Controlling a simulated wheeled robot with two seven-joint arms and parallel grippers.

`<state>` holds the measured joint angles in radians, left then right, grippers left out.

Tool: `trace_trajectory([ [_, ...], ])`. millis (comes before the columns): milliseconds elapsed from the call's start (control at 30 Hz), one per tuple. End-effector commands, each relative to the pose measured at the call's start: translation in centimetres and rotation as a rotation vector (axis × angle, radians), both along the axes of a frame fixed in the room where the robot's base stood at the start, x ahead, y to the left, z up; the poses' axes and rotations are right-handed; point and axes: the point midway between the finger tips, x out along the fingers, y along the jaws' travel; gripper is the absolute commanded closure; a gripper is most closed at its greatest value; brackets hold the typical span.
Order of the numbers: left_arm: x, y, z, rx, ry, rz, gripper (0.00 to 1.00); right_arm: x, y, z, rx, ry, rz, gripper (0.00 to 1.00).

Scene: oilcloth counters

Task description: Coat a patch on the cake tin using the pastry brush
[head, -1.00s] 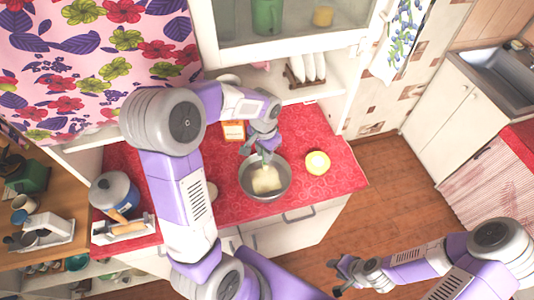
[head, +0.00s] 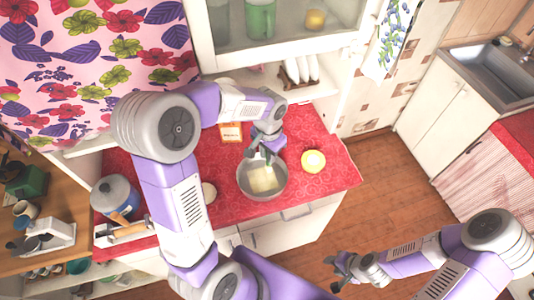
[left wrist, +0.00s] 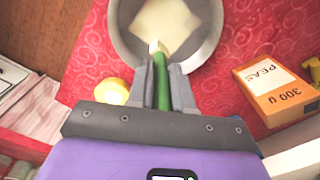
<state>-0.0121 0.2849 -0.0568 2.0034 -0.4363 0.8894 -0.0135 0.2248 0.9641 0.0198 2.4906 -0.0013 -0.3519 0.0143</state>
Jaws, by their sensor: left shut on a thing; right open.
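The cake tin (head: 244,190) is a round grey metal pan on the red counter, with a pale cream patch (head: 263,180) on its floor. In the left wrist view the tin (left wrist: 127,42) and patch (left wrist: 165,20) are at the top, partly cut off. My left gripper (head: 266,152) is above the tin's far side, shut on the pastry brush (left wrist: 160,85). The brush has a green handle and a pale tip pointing into the tin near the patch; I cannot tell whether it touches. My right gripper (head: 342,268) is open and empty, over the floor at lower right.
A yellow round thing (head: 313,161) stands right of the tin. A blue pot (head: 115,196) and a wooden-handled tool are at the counter's left end. My left arm covers part of the counter.

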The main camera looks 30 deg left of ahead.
Motion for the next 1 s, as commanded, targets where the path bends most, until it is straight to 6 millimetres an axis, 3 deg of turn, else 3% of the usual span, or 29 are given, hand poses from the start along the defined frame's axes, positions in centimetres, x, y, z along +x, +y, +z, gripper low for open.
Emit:
trace_trajectory([
  [400,0.1,-0.1,3.9,-0.001,-0.003,-0.003,1.00,0.0,0.0,3.1,0.000,0.000,0.000,0.57],
  [1000,0.1,-0.2,4.4,-0.001,-0.002,-0.004,1.00,0.0,0.0,3.4,0.000,0.001,0.000,0.57],
])
